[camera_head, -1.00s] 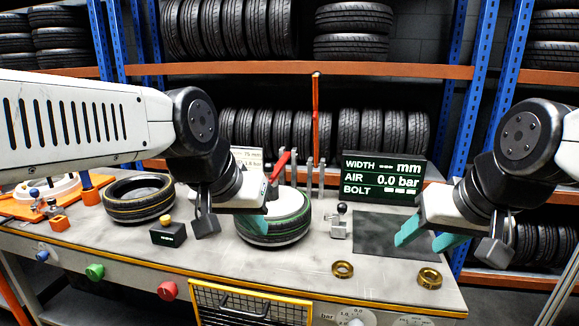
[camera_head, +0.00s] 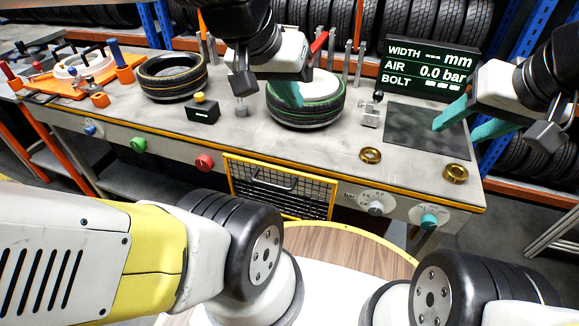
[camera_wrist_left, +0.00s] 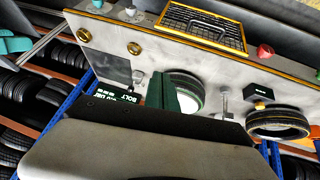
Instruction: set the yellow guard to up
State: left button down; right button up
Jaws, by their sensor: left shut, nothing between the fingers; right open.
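The yellow guard (camera_head: 329,207) is a yellow-framed black mesh panel with a grey handle (camera_head: 273,182). It sits in the front face of the workbench, below the top's edge, in the head view. It also shows at the top of the left wrist view (camera_wrist_left: 243,45). My left gripper (camera_head: 289,95) is shut and empty, above and behind the guard, in front of the green-striped tyre and apart from the guard. Its green fingers show in the left wrist view (camera_wrist_left: 163,92). My right gripper (camera_head: 462,122) is open and empty over the dark mat at the right.
The green-striped tyre (camera_head: 305,118) and a yellow-striped tyre (camera_head: 172,83) lie on the bench. A black box with a yellow button (camera_head: 203,112) and two brass rings (camera_head: 370,155) stand nearer the front. Red (camera_head: 204,162) and green (camera_head: 138,145) knobs flank the guard's left.

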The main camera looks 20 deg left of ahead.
aim_at(334, 183)
jog(key=k+l+u, duration=0.1)
jog(key=u, duration=0.3)
jog(key=k+l+u, duration=0.15)
jog(key=u, duration=0.2)
jog(key=k+l+u, duration=0.15)
jog(key=u, duration=0.25)
